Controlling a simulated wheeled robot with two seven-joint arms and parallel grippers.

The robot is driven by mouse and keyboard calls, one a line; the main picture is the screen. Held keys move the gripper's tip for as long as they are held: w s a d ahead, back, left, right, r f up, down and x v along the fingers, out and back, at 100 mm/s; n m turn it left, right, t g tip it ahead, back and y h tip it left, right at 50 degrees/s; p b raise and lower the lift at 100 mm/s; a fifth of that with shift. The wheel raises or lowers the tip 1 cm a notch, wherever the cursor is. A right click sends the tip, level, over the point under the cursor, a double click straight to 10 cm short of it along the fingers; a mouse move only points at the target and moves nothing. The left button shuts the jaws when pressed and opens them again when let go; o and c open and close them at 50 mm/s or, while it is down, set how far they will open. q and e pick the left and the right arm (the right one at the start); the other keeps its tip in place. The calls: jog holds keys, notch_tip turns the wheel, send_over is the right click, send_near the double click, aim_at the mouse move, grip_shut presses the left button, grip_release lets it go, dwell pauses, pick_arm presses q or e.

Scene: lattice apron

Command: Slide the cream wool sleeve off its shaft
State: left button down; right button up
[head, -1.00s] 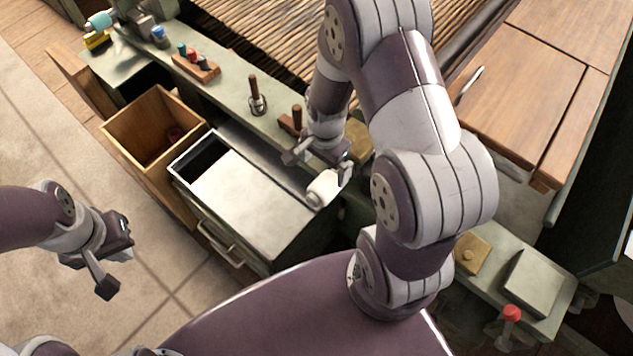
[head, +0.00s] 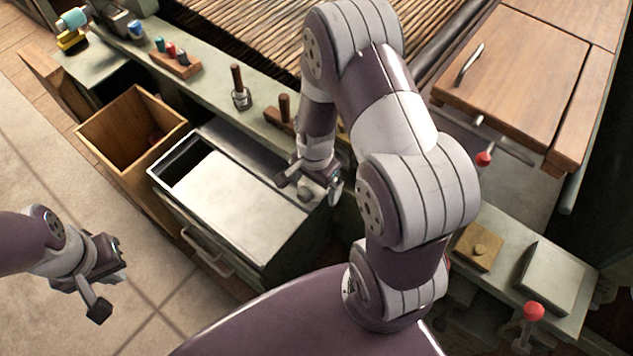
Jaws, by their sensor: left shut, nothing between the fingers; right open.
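I cannot make out the cream wool sleeve or its shaft in the head view; my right arm covers part of the bench. My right gripper (head: 308,190) is open, its fingers apart above the right end of the pale-topped drawer cabinet. No cream piece shows between its fingers. My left gripper (head: 110,291) is shut and empty, low at the left above the tiled floor, away from the bench.
An open wooden bin (head: 100,131) stands beside the pale-topped drawer cabinet (head: 225,205). The narrow green bench holds a rack of coloured pegs (head: 176,64) and a wooden-handled tool (head: 238,85). A slatted bed (head: 255,28) lies behind. A red knob (head: 533,311) stands at lower right.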

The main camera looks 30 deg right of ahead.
jog(key=c, duration=0.8)
jog(key=shift+s+a+p, duration=0.35)
jog(key=shift+s+a, duration=0.35)
jog(key=shift+a, duration=1.05)
jog(key=shift+s+a+p, duration=0.4)
jog(key=shift+s+a, duration=0.35)
jog(key=shift+a, duration=1)
jog(key=shift+s+a+p, duration=0.35)
jog(key=shift+s+a, duration=0.35)
jog(key=shift+a, duration=1.05)
jog(key=a+r+p, duration=0.1)
jog(key=s+a+r+p, duration=0.1)
jog(key=a+r+p, duration=0.1)
jog(key=shift+s+a, duration=0.3)
jog(key=shift+a, duration=0.05)
